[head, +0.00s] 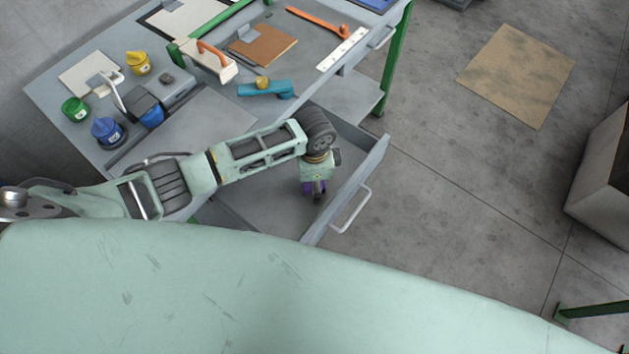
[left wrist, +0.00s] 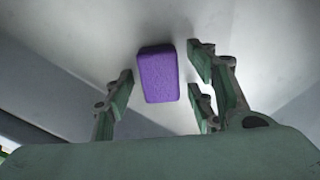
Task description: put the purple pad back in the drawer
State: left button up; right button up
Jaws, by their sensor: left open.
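The purple pad (left wrist: 158,75) lies on a light grey surface in the left wrist view, between and beyond my open fingers, with gaps visible on both sides. My left gripper (left wrist: 160,95) points down into the drawer and is open, apart from the pad. My right gripper is in neither view.
The drawer has a pale handle (head: 351,209) on its front. The workbench (head: 215,110) above carries a blue-green tool (head: 265,89), several coloured pots and a brown board (head: 262,45). A cardboard sheet (head: 517,76) lies on the floor at right. Open floor lies beyond the drawer front.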

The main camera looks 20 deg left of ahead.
pick_arm(q)
notch_tip(320, 180, up, 12)
jog(key=shift+r, duration=0.2)
dwell(0.4)
jog(key=shift+f, duration=0.1)
dwell(0.4)
